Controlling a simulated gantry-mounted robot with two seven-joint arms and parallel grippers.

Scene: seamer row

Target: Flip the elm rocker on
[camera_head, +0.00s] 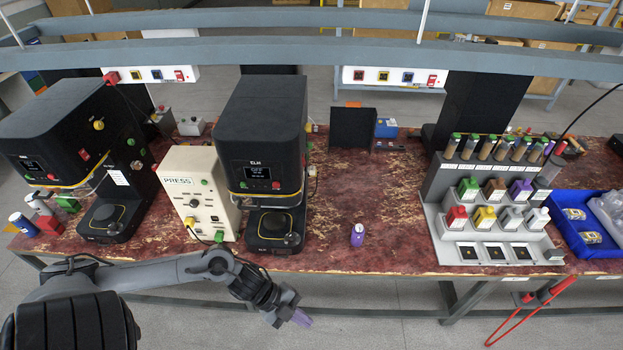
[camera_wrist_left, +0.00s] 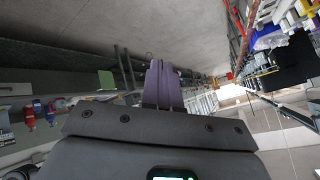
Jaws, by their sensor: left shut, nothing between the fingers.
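The black machine labelled ELM (camera_head: 262,130) stands on the bench, left of the middle in the head view. Its front has a small lit screen, a green button and a red button. Small fittings (camera_head: 311,170) show on its right side, but I cannot tell which of them is the rocker. My left gripper (camera_head: 302,318) is below and in front of the bench's front edge, apart from the machine, its purple fingers shut and empty. The fingers also show together in the left wrist view (camera_wrist_left: 163,84). My right gripper is not in view.
A cream PRESS box (camera_head: 198,190) stands left of the ELM machine, and another black machine (camera_head: 72,130) beyond it. A small purple bottle (camera_head: 357,235) stands on the red bench top (camera_head: 390,210). A stepped grey rack (camera_head: 437,195) is on the right. Blue-grey rails cross above.

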